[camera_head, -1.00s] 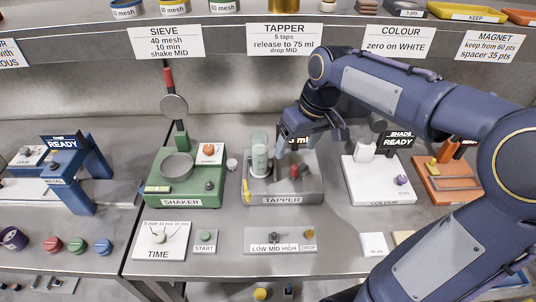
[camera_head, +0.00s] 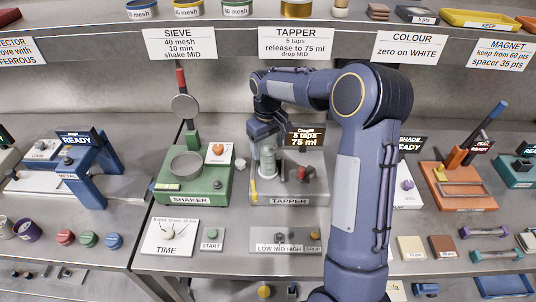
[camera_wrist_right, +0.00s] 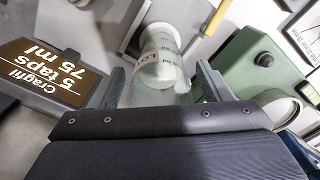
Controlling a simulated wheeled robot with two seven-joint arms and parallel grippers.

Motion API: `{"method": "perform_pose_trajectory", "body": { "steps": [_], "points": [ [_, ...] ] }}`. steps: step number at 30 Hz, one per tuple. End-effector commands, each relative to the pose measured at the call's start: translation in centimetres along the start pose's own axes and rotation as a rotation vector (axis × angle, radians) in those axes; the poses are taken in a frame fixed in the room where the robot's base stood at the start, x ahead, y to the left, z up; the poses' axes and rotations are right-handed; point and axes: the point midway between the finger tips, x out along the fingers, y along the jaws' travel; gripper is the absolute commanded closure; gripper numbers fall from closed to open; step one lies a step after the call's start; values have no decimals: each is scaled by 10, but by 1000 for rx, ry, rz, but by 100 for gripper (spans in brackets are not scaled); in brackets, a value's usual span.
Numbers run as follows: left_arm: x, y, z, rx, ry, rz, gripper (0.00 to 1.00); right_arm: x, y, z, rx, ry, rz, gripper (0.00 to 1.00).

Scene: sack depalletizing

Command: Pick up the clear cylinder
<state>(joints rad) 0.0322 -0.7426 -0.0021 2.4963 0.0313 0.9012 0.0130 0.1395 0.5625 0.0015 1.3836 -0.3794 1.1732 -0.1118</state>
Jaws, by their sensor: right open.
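The clear cylinder (camera_head: 268,160) stands upright on the grey tapper (camera_head: 290,190), left of its red knob. In the right wrist view the clear cylinder (camera_wrist_right: 162,58) shows with pale marks and a whitish end, between the two finger tips. My right gripper (camera_head: 264,138) is at the cylinder's upper part, open, with a finger on either side in the right wrist view (camera_wrist_right: 160,88). I cannot tell whether the fingers touch it. My left gripper is not in view.
The tapper's display (camera_head: 305,136) stands close behind and right of the cylinder. The green shaker (camera_head: 192,178) with its pan is to the left. A yellow lever (camera_head: 254,190) is at the tapper's left edge. A shelf (camera_head: 260,45) runs above.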

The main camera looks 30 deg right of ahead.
Motion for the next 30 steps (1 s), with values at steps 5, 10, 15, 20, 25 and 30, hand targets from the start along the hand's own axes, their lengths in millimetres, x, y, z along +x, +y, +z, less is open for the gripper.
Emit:
{"method": "perform_pose_trajectory", "body": {
  "steps": [5,10,15,20,25,30],
  "points": [
    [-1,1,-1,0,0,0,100,9,0,0,0,0,-1,28],
    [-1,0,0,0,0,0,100,9,0,0,0,1,-1,30],
    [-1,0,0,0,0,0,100,9,0,0,0,1,-1,52],
    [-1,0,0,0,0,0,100,8,0,0,0,1,-1,73],
    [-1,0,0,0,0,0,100,8,0,0,0,2,-1,83],
    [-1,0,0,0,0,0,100,7,0,0,0,3,0,83]
  ]
}}
